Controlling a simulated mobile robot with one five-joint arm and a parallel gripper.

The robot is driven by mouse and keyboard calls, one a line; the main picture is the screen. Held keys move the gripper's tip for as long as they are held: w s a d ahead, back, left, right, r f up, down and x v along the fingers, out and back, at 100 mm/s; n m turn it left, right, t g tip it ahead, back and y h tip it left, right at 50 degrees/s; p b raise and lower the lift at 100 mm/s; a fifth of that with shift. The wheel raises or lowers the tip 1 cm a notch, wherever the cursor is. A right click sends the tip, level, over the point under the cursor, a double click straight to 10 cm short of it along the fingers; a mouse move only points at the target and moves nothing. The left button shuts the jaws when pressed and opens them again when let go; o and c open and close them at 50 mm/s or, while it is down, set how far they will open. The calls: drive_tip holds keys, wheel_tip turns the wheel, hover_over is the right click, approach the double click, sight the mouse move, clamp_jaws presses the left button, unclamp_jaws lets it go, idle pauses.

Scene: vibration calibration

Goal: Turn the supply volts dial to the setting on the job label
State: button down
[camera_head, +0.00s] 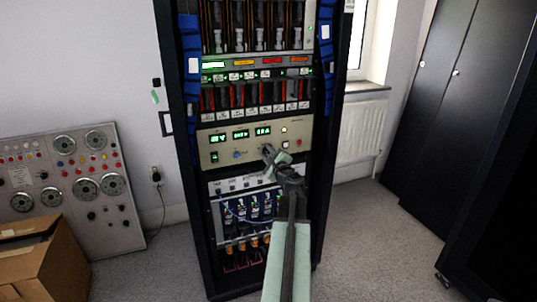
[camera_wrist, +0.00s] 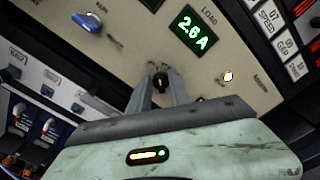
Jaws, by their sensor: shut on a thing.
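The cream supply panel (camera_head: 218,155) sits mid-height in the dark rack, with three lit green displays along its top. My gripper (camera_head: 270,155) reaches the panel's lower middle and hides what it holds in the head view. In the wrist view my gripper (camera_wrist: 161,78) has its two fingers around a small dark knob (camera_wrist: 160,83), shut on it. The knob's pointer and scale cannot be read. A blue knob (camera_wrist: 88,22) stands apart at upper left. It also shows in the head view (camera_head: 237,155). I cannot make out the job label or which knob is the supply volts dial.
The load display (camera_wrist: 194,30) reads 2.6 A. A lit round button (camera_wrist: 228,77) is right of my gripper. Blue modules with cables (camera_head: 240,208) sit below the panel. A cardboard box (camera_head: 60,255) and a grey dial panel (camera_head: 110,225) stand at left. Carpet is clear at right.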

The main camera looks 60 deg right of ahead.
drive_tip(key=shift+s+n, duration=0.1)
drive_tip(key=shift+n, duration=0.5)
drive_tip(key=c, duration=1.2)
unclamp_jaws()
drive_tip(key=shift+a, duration=0.1)
drive_tip(key=v, duration=0.7)
drive_tip(key=shift+s+a, duration=0.2)
drive_tip(key=shift+s, duration=0.05)
